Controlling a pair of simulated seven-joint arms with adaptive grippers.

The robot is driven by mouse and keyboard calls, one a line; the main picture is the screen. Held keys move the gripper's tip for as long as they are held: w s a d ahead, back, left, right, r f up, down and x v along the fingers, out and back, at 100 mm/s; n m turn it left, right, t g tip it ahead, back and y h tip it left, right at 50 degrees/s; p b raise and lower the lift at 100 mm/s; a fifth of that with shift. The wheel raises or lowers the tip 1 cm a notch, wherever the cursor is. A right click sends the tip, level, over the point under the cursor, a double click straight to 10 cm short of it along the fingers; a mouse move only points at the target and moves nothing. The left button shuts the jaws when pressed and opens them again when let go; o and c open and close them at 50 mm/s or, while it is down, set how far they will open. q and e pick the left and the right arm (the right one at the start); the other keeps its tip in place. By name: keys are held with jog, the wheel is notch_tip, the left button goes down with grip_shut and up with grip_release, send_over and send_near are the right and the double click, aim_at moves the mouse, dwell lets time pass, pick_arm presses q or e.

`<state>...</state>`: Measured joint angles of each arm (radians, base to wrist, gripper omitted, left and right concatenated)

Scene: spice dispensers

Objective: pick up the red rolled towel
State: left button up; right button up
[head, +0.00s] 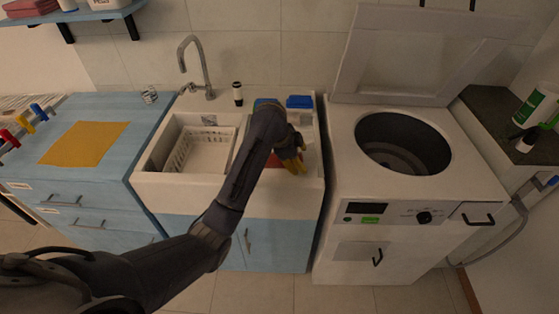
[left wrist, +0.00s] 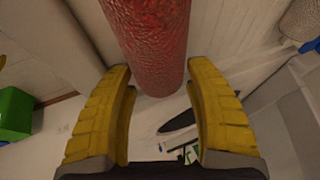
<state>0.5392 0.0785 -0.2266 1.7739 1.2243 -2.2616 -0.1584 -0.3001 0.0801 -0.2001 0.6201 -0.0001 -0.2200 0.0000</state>
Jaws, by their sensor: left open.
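The red rolled towel (left wrist: 150,40) shows in the left wrist view as a thick, rough red cylinder at the top centre. My left gripper (left wrist: 160,78) has its two yellow fingers spread wide. The towel's near end lies between and just beyond the fingertips, with a visible gap on each side. In the head view my left gripper (head: 293,163) is over the right part of the sink unit (head: 170,190). Only a little red shows beside it there, and the arm and fingers hide most of the towel. My right gripper is not in view.
A white basket (head: 195,150) sits in the basin, left of my arm. The tap (head: 190,58), a small dark bottle (head: 238,92) and a blue item (head: 299,102) stand at the back. The washer (head: 345,135) on the right has its lid raised.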

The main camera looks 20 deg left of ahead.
pick_arm(q)
jog(key=shift+w+d+f, duration=0.1)
jog(key=shift+w+f, duration=0.05)
jog(key=shift+f, duration=0.25)
jog(key=c, duration=0.9)
jog(key=shift+r, duration=0.1)
